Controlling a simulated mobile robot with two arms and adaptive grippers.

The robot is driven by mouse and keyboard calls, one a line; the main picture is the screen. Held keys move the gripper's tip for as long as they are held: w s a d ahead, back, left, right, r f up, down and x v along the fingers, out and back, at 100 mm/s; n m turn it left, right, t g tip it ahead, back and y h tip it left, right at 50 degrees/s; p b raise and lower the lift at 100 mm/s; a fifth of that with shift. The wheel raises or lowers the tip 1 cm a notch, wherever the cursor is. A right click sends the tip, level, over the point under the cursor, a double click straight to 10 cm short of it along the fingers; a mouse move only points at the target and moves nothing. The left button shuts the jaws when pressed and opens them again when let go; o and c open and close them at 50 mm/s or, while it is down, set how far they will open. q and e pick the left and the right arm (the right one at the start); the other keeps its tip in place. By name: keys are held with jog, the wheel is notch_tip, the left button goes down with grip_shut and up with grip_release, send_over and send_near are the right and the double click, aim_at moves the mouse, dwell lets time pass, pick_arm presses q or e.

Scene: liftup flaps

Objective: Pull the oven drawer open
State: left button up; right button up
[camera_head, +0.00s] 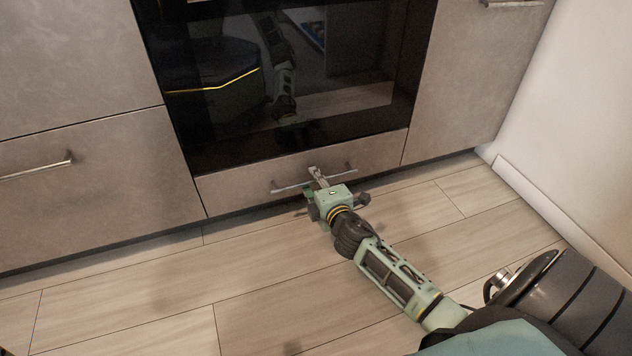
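The oven drawer (235,188) is the low grey-brown front under the black glass oven door (300,85). It looks flush with the neighbouring cabinet fronts. Its thin metal bar handle (290,187) runs across its middle. My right gripper (317,174) reaches in from the lower right, with its fingers at the middle of the handle. The fingers are small and overlap the bar, so whether they are closed around it is unclear. My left gripper is out of the picture.
A cabinet front with a bar handle (38,168) is at the left. Another cabinet front (465,90) is at the right, beside a white wall (590,110) with a baseboard (545,210). The wooden floor (130,300) in front of the drawer is clear apart from my arm.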

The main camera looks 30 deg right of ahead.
jog(key=shift+c, duration=0.5)
grip_shut()
jog(key=shift+s, duration=0.15)
